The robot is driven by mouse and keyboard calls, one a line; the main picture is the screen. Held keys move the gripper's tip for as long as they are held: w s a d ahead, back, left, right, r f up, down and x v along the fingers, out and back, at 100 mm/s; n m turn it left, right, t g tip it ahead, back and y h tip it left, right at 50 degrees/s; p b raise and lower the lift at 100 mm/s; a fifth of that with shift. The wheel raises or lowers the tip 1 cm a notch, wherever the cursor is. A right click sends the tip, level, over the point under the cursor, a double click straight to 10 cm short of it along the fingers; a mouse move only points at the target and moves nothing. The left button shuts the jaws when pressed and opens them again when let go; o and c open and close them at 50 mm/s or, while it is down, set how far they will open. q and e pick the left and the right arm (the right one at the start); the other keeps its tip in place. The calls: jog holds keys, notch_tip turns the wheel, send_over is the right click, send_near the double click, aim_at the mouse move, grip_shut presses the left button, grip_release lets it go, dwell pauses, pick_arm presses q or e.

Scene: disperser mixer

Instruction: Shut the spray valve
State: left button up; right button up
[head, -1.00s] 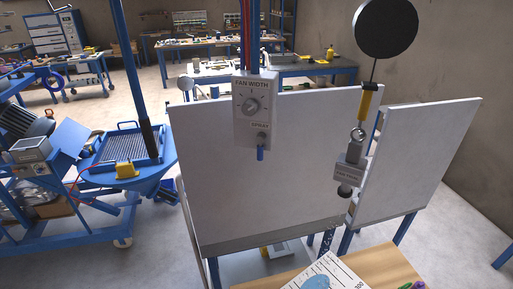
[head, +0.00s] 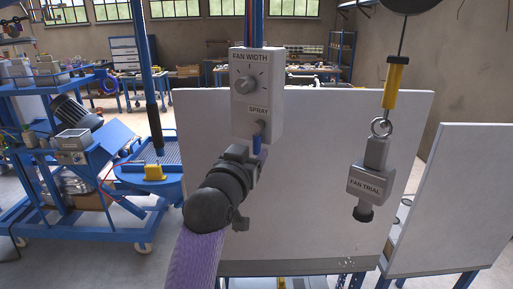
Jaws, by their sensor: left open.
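The spray valve (head: 261,127) sits below the SPRAY label on a grey control box (head: 243,105). Its short blue lever (head: 256,140) hangs down; its lower end is partly hidden by my left gripper. My left gripper (head: 257,150) is open, just below the valve and around or beside the lever; I cannot tell whether it touches it. My dark wrist and purple sleeve come up from the bottom of the head view. My right gripper is not in view.
A FAN WIDTH dial (head: 245,85) is above the valve on the same box. A FAN TRIAL block (head: 371,185) hangs at the right on a yellow-handled hook (head: 395,82). A large white panel (head: 330,125) stands close behind. Blue carts stand at the left.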

aim_at(257, 140)
pick_arm(q)
jog(key=shift+x, duration=1.4)
